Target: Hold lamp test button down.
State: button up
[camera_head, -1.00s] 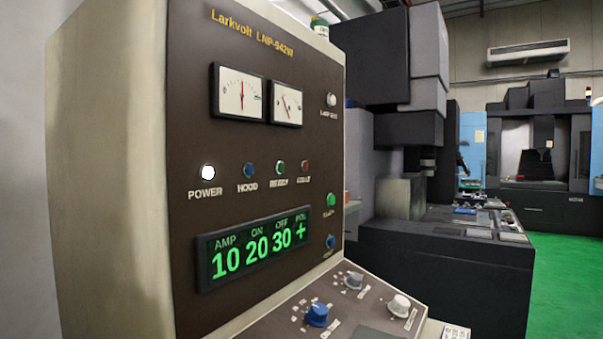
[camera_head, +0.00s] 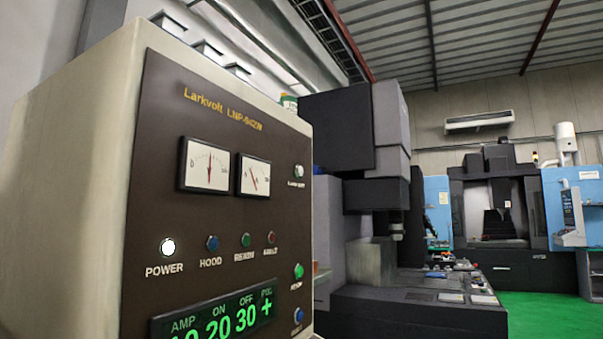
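The brown front panel (camera_head: 150,110) of the beige Larkvolt cabinet fills the left of the head view. A small white button (camera_head: 299,171) with a blurred label, apparently the lamp test button, sits at the panel's upper right, beside two dial meters. Below are a lit white POWER lamp (camera_head: 167,246) and unlit-looking blue HOOD (camera_head: 212,243), green (camera_head: 245,240) and red (camera_head: 271,237) lamps. A green button (camera_head: 298,270) and a blue button (camera_head: 298,314) sit at the lower right. My gripper is not in view, and nothing touches the white button.
A green-lit display (camera_head: 215,315) is cut off by the bottom edge. A dark machine (camera_head: 345,135) stands behind the cabinet to the right. Another machine with blue panels (camera_head: 553,200) stands farther back. Green floor (camera_head: 540,312) is clear at the lower right.

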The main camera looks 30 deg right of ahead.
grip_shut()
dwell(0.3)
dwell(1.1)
